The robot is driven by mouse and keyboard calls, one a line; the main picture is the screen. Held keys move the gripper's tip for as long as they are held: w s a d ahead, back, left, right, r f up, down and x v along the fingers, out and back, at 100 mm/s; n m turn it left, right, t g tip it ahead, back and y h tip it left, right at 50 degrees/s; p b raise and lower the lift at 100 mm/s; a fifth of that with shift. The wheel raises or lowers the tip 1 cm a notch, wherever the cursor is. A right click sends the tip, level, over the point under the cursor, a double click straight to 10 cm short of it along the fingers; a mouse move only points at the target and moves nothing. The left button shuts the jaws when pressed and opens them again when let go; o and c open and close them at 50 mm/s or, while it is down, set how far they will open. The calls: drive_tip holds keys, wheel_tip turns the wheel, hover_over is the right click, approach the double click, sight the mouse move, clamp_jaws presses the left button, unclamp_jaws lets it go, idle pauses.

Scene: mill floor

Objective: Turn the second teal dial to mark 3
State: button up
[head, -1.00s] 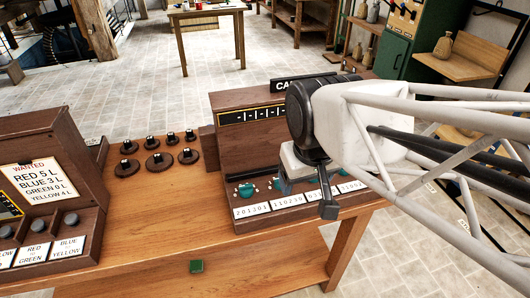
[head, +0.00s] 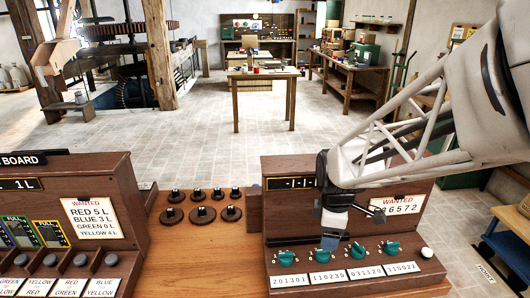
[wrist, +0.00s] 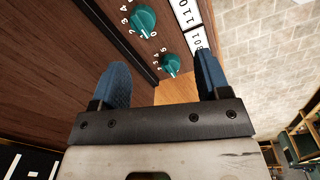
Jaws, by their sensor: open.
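A wooden console (head: 352,281) carries a row of several teal dials above white number cards. The second teal dial (head: 323,254) is above the card 110230 (head: 329,276). My gripper (head: 331,241) is open and empty, just above and behind this dial, with a blue finger close to it in the picture. In the wrist view the second dial (wrist: 143,20) is at the top with numbers around it, beyond the fingertips. The first dial (wrist: 171,64) shows between the spread blue fingers. I cannot tell which mark the second dial points to.
The third dial (head: 360,250) and fourth dial (head: 391,248) stand right of the second, then a white button (head: 427,253). Another console (head: 125,215) and several dark knobs (head: 202,214) are left.

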sight(323, 254)
drive_tip(key=w+f+n, duration=0.3)
drive_tip(key=shift+w+d+f+n, duration=0.2)
drive_tip(key=shift+d+f+n, duration=0.1)
drive_tip(key=shift+d, duration=0.05)
drive_tip(key=shift+f, duration=3.85)
drive_tip(key=shift+c, duration=0.5)
drive_tip(key=c, duration=0.8)
drive_tip(key=shift+c, duration=0.2)
